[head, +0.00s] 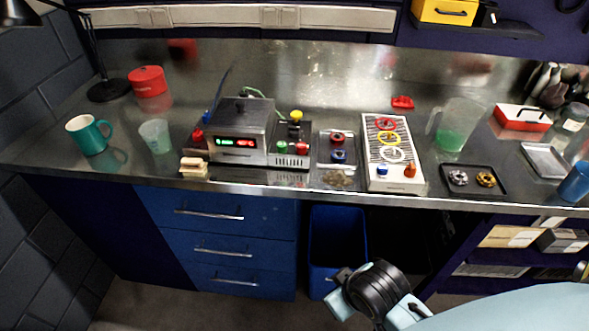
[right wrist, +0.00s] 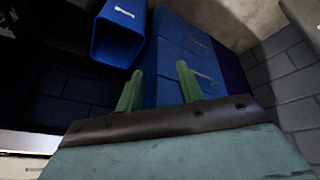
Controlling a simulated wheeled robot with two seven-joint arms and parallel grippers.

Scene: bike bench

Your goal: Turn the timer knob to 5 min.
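A metal box unit (head: 240,132) with lit green and red displays stands on the bench left of centre. Small red, green and yellow knobs or buttons sit at its sides, such as a green one (head: 281,147) and a red one (head: 302,148). I cannot tell which is the timer knob, and no minute marks are readable. My right gripper (right wrist: 157,88) has its two green fingers apart with nothing between them. In the head view my right arm is low in front of the bench, well below and right of the unit. My left gripper is not in view.
A teal mug (head: 88,135) and a clear cup (head: 155,136) stand left of the unit. A white tray with coloured rings (head: 378,183) and a jug (head: 455,125) are to its right. Blue drawers (head: 230,215) and a blue bin (head: 337,240) are below the bench.

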